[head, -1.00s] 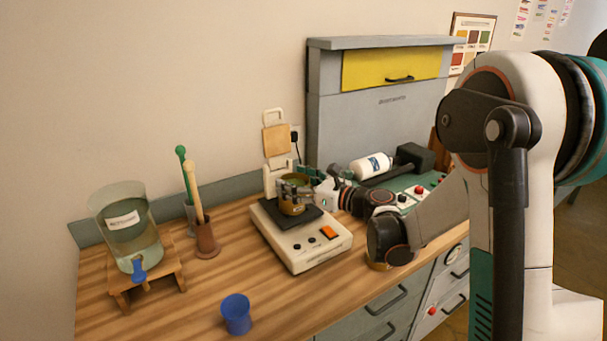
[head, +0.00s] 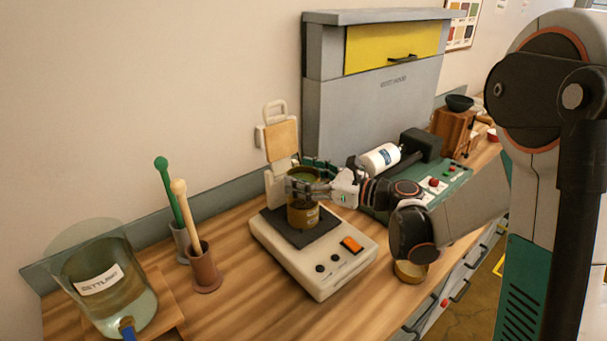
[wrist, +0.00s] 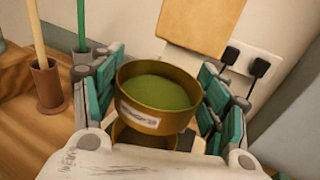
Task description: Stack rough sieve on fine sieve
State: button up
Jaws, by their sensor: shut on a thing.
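My gripper (head: 318,188) is shut on a round brass sieve, which I take to be the rough sieve (wrist: 150,117), full of green powder and bearing a white label I cannot read fully. Its fingers lie on both sides of it in the wrist view. Below it is another brass piece (wrist: 135,142), mostly hidden, perhaps the fine sieve. In the head view a labelled brass body (head: 301,215) stands on the black plate of the cream shaker (head: 318,270), directly under the held sieve. I cannot tell whether the two touch or are seated.
A tan pad on an upright frame (head: 281,142) stands behind the plate. Two pestles in holders (head: 205,270) and a glass water jar (head: 105,290) are at left. A brass pan (head: 409,271) sits near the front edge.

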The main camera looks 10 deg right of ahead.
jog(key=shift+f+b, duration=1.1)
jog(key=shift+f, duration=0.8)
jog(key=shift+f+b, duration=0.6)
jog(key=shift+b, duration=0.2)
jog(key=o, duration=0.8)
jog(key=shift+o, duration=0.2)
jog(key=v, duration=1.1)
jog(key=shift+r, duration=0.1)
dwell(0.4)
